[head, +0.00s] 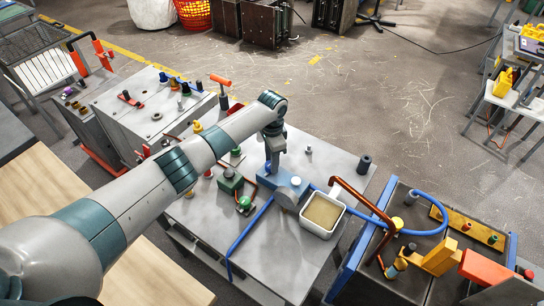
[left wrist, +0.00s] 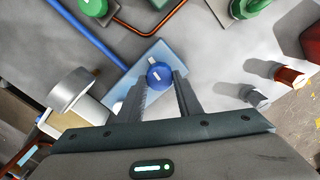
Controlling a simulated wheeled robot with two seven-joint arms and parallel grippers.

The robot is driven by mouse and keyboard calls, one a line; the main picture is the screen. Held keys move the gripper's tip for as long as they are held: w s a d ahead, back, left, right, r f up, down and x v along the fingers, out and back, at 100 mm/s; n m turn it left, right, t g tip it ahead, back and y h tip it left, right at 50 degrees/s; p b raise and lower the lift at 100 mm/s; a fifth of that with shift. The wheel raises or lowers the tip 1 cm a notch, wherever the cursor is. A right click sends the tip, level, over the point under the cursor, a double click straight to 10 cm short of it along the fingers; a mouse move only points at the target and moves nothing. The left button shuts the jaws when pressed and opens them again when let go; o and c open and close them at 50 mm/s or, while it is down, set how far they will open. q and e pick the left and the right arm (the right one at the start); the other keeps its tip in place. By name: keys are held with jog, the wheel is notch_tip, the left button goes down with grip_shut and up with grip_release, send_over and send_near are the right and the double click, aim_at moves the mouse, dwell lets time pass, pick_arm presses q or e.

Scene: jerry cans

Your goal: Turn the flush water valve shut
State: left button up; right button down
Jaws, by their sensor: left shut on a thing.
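A blue round valve knob with a pale mark (left wrist: 158,75) sits on a light blue block (left wrist: 127,88). I take this knob to be the flush water valve. My left gripper (left wrist: 160,82) points down at it, with one finger on each side, and is shut on it. In the head view my left gripper (head: 271,161) reaches down onto the blue block (head: 262,180) in the middle of the grey table. My arm and gripper hide most of the knob there. My right gripper is in neither view.
A white tub of tan contents (head: 323,212) stands right of the block under a copper pipe (head: 352,193). A blue hose (head: 245,240) crosses the grey table (head: 210,225). A green valve (head: 244,203) stands near. A dark bench (head: 400,285) is at the right.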

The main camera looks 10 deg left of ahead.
pick_arm(q)
jog(key=shift+r+n+p, duration=0.1)
jog(key=shift+n+p, duration=0.4)
jog(key=shift+n, duration=0.5)
jog(key=shift+w, duration=0.1)
jog(key=o, duration=1)
jog(key=shift+o, duration=0.2)
notch_tip(320, 180, up, 17)
jog(key=b, duration=0.4)
jog(key=shift+r+b, duration=0.2)
jog(key=shift+b, duration=0.1)
jog(key=shift+f, duration=0.1)
